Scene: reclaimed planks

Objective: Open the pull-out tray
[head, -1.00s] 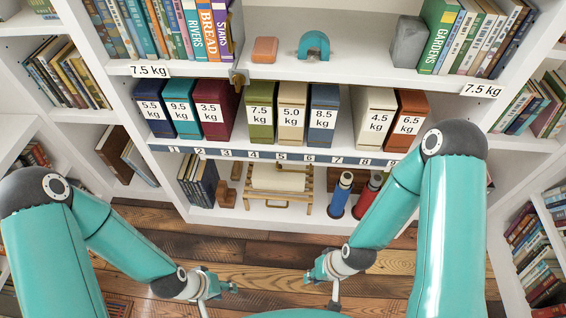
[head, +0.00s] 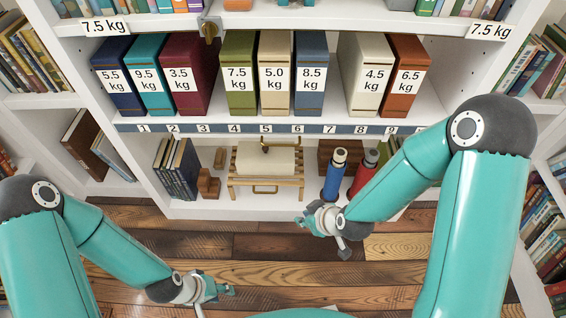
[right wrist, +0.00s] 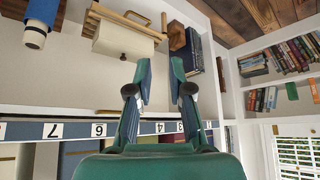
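The pull-out tray (head: 236,182) is a slatted wooden frame on the bottom shelf, with a cream block (head: 283,160) on it and a brass handle (head: 265,190) at its front. The tray's wooden rail also shows in the right wrist view (right wrist: 90,22), upside down. My right gripper (head: 322,236) is open and empty in front of the bottom shelf, right of the tray. In the right wrist view its fingers (right wrist: 160,75) are apart with nothing between them. My left gripper (head: 218,296) appears open and empty, low over the floor, well in front of the tray.
A blue bottle (head: 334,177) and a red bottle (head: 364,172) stand right of the tray, near my right gripper. Dark books (head: 180,168) and a wooden bookend (head: 208,184) stand left of it. A numbered shelf edge (head: 220,128) runs above. Wooden floor (head: 240,245) in front is clear.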

